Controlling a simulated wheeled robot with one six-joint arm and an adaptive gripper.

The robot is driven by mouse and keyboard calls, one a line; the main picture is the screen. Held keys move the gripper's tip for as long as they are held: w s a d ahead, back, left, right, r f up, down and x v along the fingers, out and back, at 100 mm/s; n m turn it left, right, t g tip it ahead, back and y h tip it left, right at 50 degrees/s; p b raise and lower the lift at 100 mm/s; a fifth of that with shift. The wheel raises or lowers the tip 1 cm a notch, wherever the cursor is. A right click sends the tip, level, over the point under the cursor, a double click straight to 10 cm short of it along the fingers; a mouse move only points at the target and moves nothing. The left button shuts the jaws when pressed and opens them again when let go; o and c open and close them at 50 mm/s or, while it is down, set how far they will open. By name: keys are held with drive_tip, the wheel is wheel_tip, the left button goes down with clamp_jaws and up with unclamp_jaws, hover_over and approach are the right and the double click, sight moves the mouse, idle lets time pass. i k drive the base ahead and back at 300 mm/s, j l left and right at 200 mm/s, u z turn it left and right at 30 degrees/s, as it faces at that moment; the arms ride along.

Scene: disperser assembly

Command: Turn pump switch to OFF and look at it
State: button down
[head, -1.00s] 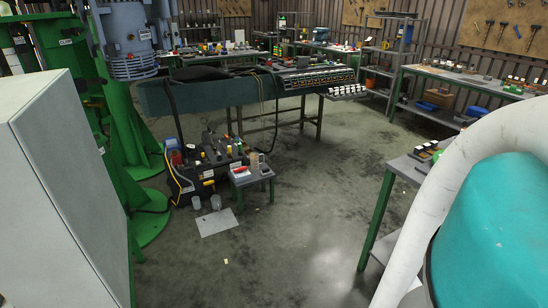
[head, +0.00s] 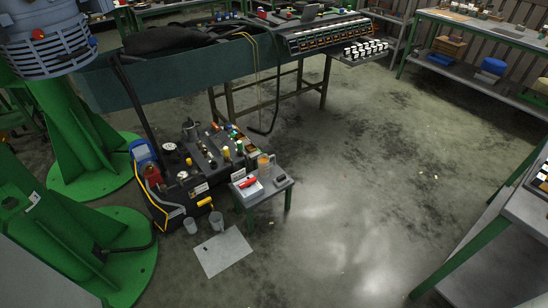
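A black equipment unit (head: 178,195) with gauges, knobs and small coloured parts stands on the floor at centre left in the head view. To its right is a small grey table (head: 266,196) with green legs. On that table sits a pale box with a red handle (head: 248,183), which may be the pump switch. The handle lies roughly level, but its labels and ON/OFF position are too small to read. A yellow handle (head: 205,202) sticks out of the unit's front side. My gripper is not in view.
Two grey cups (head: 216,221) and a pale sheet (head: 223,251) are on the floor before the unit. Green machine stands (head: 95,250) fill the left. A long bench (head: 180,68) stands behind. A workbench (head: 528,205) is at the right edge. The floor at centre right is clear.

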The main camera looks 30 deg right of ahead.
sight(248, 183)
drive_tip(key=i+z, duration=0.45)
drive_tip(key=i, duration=1.1)
drive_tip(key=i+l+u, duration=0.3)
drive_tip(key=i, duration=0.25)
drive_tip(key=i+l+u, duration=0.3)
drive_tip(key=i, duration=0.2)
drive_tip(key=k+j+u, duration=0.2)
drive_tip(key=j, duration=0.3)
drive_tip(key=j+u, duration=0.25)
drive_tip(key=j, duration=0.3)
